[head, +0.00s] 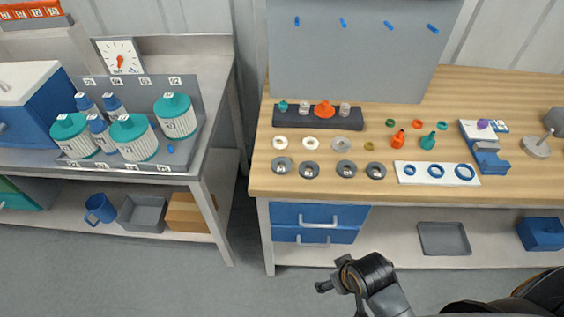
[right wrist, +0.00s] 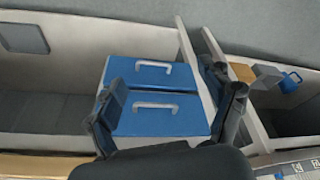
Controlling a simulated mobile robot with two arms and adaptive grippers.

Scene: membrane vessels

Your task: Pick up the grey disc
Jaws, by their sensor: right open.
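On the wooden workbench, a light grey disc (head: 341,145) lies flat at the right end of a row with two white rings (head: 280,142). In front of it is a row of several dark grey discs with pale centres, one of them here (head: 346,169). My right gripper (head: 323,286) is in front of the bench, low in the head view and well apart from the discs. In the right wrist view my right gripper (right wrist: 168,108) is open and empty, facing the blue drawers. No disc shows clearly there. My left gripper is not in view.
Behind the discs stands a dark rack (head: 318,122) with small parts. Small coloured rings and orange and green pieces lie to the right, beside a white plate (head: 405,179) with blue rings. Blue drawers (head: 307,236) hang under the bench. A side table with bottles (head: 175,115) stands left.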

